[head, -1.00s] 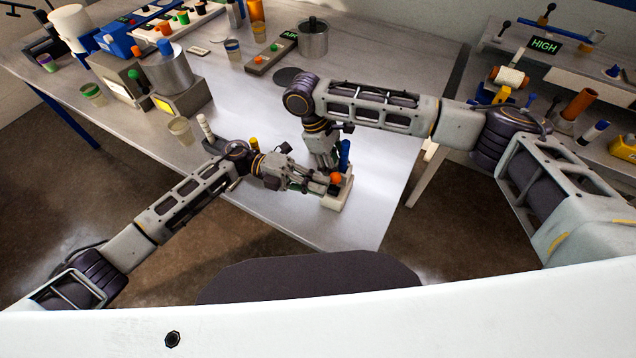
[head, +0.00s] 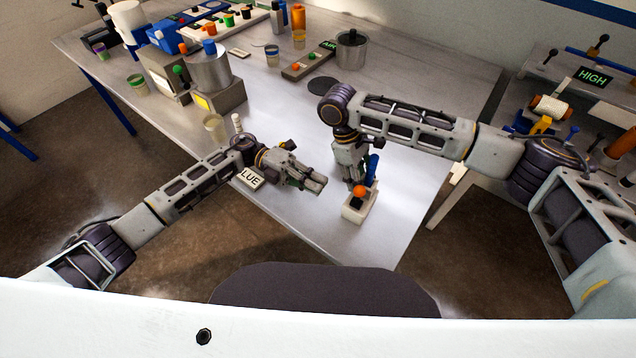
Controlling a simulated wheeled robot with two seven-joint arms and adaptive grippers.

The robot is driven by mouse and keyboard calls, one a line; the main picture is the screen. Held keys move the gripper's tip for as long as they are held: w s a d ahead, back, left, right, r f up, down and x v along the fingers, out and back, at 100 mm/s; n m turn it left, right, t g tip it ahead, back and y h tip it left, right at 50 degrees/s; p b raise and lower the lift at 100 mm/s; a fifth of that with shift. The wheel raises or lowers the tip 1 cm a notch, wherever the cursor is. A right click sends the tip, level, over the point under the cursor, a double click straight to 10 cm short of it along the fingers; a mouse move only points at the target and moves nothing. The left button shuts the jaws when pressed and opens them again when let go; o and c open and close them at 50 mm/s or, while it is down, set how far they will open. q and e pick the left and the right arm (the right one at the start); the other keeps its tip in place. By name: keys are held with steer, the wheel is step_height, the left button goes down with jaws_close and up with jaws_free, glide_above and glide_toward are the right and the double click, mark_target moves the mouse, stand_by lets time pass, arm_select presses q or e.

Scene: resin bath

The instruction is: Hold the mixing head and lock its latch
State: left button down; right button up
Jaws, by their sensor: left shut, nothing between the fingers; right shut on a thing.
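The mixing head is a small white block (head: 357,213) with a blue upright part (head: 372,168) and an orange knob (head: 359,191) on top, near the table's front right. My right gripper (head: 352,182) comes down from above and is shut on the mixing head; its fingertips are partly hidden behind the orange knob. My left gripper (head: 316,184) is shut and empty, to the left of the mixing head and apart from it. I cannot tell the latch's position at this size.
A lidded pot (head: 352,50) and a dark round pad (head: 323,86) are behind my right arm. The table (head: 290,220) is bare around the front.

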steer(key=o, duration=1.4)
steer(key=shift+r, duration=0.1)
steer(key=shift+v, duration=5.9)
steer(key=shift+a, duration=0.1)
